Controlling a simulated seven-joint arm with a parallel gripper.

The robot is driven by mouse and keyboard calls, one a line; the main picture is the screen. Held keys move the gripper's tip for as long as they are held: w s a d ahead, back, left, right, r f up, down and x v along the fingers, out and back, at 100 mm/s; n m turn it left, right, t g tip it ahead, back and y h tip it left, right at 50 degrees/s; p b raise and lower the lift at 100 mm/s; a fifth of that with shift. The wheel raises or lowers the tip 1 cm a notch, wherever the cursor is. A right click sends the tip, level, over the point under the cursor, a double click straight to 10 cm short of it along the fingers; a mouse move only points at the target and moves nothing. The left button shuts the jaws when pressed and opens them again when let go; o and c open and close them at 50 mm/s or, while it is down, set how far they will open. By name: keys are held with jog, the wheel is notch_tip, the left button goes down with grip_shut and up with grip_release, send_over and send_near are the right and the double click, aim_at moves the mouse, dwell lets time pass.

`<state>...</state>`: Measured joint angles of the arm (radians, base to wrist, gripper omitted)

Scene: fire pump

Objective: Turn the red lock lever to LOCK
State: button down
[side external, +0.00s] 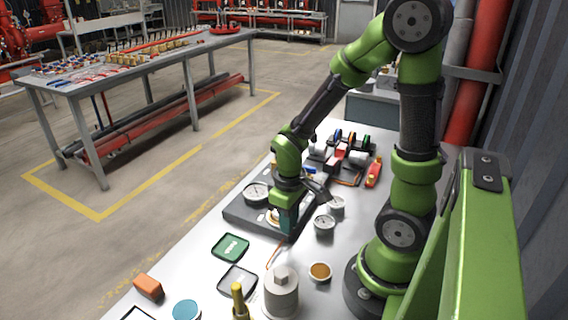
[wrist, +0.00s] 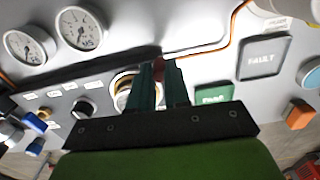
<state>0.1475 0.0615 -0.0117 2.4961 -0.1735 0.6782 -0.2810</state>
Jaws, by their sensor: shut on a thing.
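My gripper (side external: 287,222) points down at the near edge of the dark control panel (side external: 236,214). In the wrist view its two dark teal fingers (wrist: 171,80) are close together, with a small reddish piece (wrist: 170,72) showing between them. This looks like part of the red lock lever, and the fingers are shut on it. A brass-coloured ring (wrist: 124,88) with a pale face sits just left of the fingers. The fingers hide most of the lever and its markings, so I cannot tell its angle. In the side view the gripper hides the lever.
Two gauges (side external: 325,225) (side external: 336,205) stand right of the gripper. A black knob (wrist: 83,108) is on the panel. A green tile (side external: 231,247), a grey FAULT tile (wrist: 263,58), an orange block (side external: 148,287) and a metal cylinder (side external: 281,293) lie nearby on the table.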

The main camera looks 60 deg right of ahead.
jog(key=shift+w, duration=0.1)
jog(key=m, duration=0.1)
jog(key=w+a+m, duration=0.1)
jog(key=m, duration=0.1)
jog(key=w+m, duration=0.1)
jog(key=m, duration=0.1)
jog(key=shift+w+a, duration=0.25)
jog(key=m, duration=0.1)
jog(key=w+m, duration=0.1)
jog(key=m, duration=0.1)
jog(key=shift+w, duration=0.25)
jog(key=shift+w+d+r+m, duration=0.1)
jog(key=shift+w+m, duration=0.45)
jog(key=shift+m, duration=0.45)
jog(key=shift+w+m, duration=0.5)
jog(key=shift+m, duration=0.5)
jog(key=c, duration=1.1)
grip_release()
notch_tip(320, 180, up, 17)
jog(key=shift+f, duration=0.1)
